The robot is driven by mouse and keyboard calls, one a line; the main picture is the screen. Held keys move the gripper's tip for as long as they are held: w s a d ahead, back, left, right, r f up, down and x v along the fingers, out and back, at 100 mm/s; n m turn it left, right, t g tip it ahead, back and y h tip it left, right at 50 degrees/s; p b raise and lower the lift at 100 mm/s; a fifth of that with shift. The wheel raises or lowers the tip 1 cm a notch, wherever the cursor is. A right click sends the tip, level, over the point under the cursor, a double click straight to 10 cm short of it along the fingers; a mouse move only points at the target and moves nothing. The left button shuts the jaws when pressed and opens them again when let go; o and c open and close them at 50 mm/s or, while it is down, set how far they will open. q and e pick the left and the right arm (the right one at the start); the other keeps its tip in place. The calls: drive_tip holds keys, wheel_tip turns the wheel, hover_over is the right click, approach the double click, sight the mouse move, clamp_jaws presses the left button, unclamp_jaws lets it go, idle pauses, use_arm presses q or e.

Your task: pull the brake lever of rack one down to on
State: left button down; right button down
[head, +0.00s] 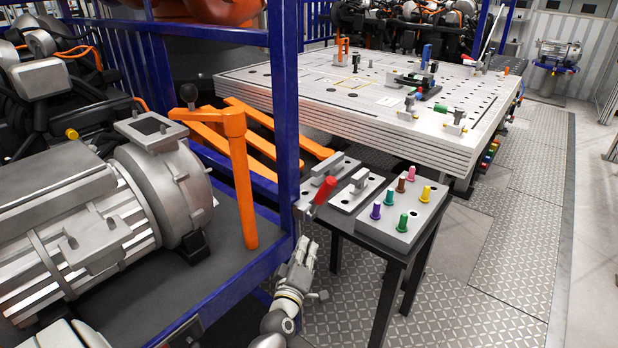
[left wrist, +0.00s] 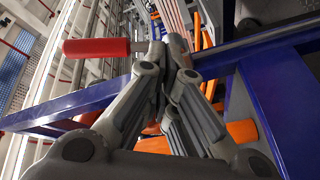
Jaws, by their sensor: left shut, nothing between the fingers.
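A lever with a red handle (head: 325,190) is at the front corner post of the blue rack (head: 286,120). In the head view its handle tilts up to the right. In the left wrist view the red handle (left wrist: 95,47) points left from its grey shank, close by my fingertips. My left gripper (head: 306,243) reaches up from below, under the lever. It is shut and empty in the left wrist view (left wrist: 166,50). I cannot tell whether the fingertips touch the lever. My right gripper is not in view.
An orange post (head: 240,180) with a black knob and a grey motor (head: 90,215) are on the rack. A small black table (head: 400,258) with a pegged block (head: 402,228) is right of the lever. A large slotted table (head: 350,108) stands behind. The floor on the right is clear.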

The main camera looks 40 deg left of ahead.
sight(321, 198)
use_arm(q)
drive_tip(key=s+a+r+n+t+y, duration=0.1)
drive_tip(key=a+r+n+y, duration=0.2)
drive_tip(key=r, duration=0.8)
drive_tip(key=shift+a+n+p, duration=0.35)
drive_tip(key=shift+a+n, duration=0.05)
drive_tip(key=shift+a, duration=0.15)
drive_tip(key=p+x, duration=0.2)
drive_tip(key=x, duration=0.8)
drive_tip(key=d, duration=0.1)
drive_tip(key=d+f, duration=0.1)
drive_tip(key=d, duration=0.1)
drive_tip(key=shift+w+d+f+p, duration=0.25)
drive_tip(key=shift+w+d+p, duration=0.05)
